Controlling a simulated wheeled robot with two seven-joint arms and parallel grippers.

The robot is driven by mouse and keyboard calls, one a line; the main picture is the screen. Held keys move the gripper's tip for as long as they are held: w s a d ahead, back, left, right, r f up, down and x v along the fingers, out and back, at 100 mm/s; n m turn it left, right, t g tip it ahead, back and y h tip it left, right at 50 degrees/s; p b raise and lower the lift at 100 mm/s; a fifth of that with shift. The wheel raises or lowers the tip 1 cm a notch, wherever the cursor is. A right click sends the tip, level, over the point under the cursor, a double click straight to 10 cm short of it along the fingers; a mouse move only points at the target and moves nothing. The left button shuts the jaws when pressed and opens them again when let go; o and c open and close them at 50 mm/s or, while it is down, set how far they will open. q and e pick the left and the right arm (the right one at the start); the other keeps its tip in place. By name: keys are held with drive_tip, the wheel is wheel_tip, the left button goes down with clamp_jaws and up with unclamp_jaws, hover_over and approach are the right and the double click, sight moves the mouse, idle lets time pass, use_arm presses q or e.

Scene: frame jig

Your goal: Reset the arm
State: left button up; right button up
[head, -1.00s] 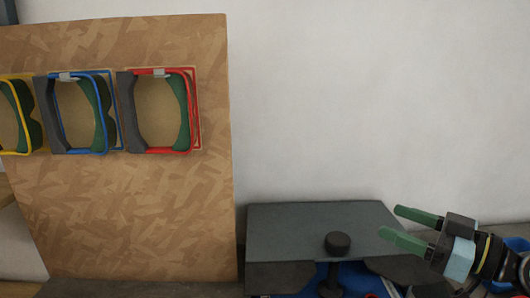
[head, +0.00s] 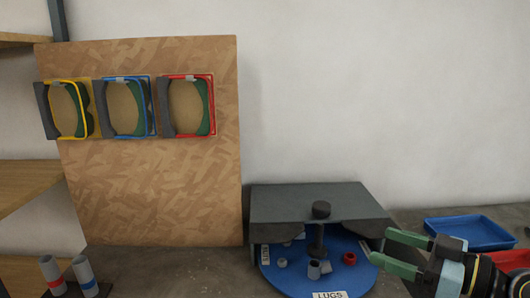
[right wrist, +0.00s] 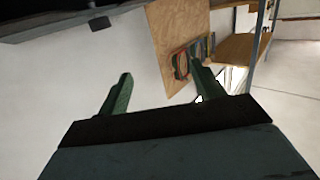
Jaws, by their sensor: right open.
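My right gripper (head: 390,255) is at the lower right of the head view, its two green fingers apart and pointing left. It is beside the right edge of a grey-topped fixture (head: 300,203) with a round black knob, and nothing is between the fingers. In the right wrist view my right gripper (right wrist: 160,90) also shows spread and empty, with white wall behind it. My left gripper is in neither view.
A wooden board (head: 150,195) carries yellow, blue and red frames. A blue round tray (head: 285,278) marked LUGS holds small parts. A blue bin (head: 475,233) and a red bin (head: 512,260) stand at right. Two grey cylinders (head: 84,272) stand at lower left. Shelves (head: 30,185) are at left.

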drive_tip(key=s+a+f+m+g+h, duration=0.15)
drive_tip(key=s+f, duration=0.25)
drive_tip(key=f, duration=0.5)
drive_tip(key=s+a+f+g+h, duration=0.2)
drive_tip(key=s+a+f+h, duration=0.1)
drive_tip(key=f, duration=0.6)
drive_tip(key=s+d+f+m+g+h, duration=0.25)
drive_tip(key=s+f+h, duration=0.2)
drive_tip(key=s, duration=0.35)
drive_tip(key=s+d+f+m+g+h, duration=0.1)
drive_tip(key=s+f+m+g+h, duration=0.15)
drive_tip(key=s+f+m, duration=0.35)
drive_tip(key=s+f+n+h+p, duration=0.1)
drive_tip(key=s+f+p, duration=0.1)
drive_tip(key=f, duration=0.9)
drive_tip(key=s+f+n+p, duration=0.1)
drive_tip(key=f+n+p, duration=0.1)
drive_tip(key=f, duration=0.9)
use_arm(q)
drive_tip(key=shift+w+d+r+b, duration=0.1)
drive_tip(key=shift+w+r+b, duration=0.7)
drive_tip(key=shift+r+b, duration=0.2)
use_arm(e)
drive_tip(key=s+d+f+g, duration=0.1)
drive_tip(key=s+d+f, duration=0.2)
drive_tip(key=s+f, duration=1.1)
drive_tip(key=shift+s+d+f+g, duration=0.2)
drive_tip(key=shift+s+f+g, duration=0.15)
drive_tip(key=shift+s, duration=0.6)
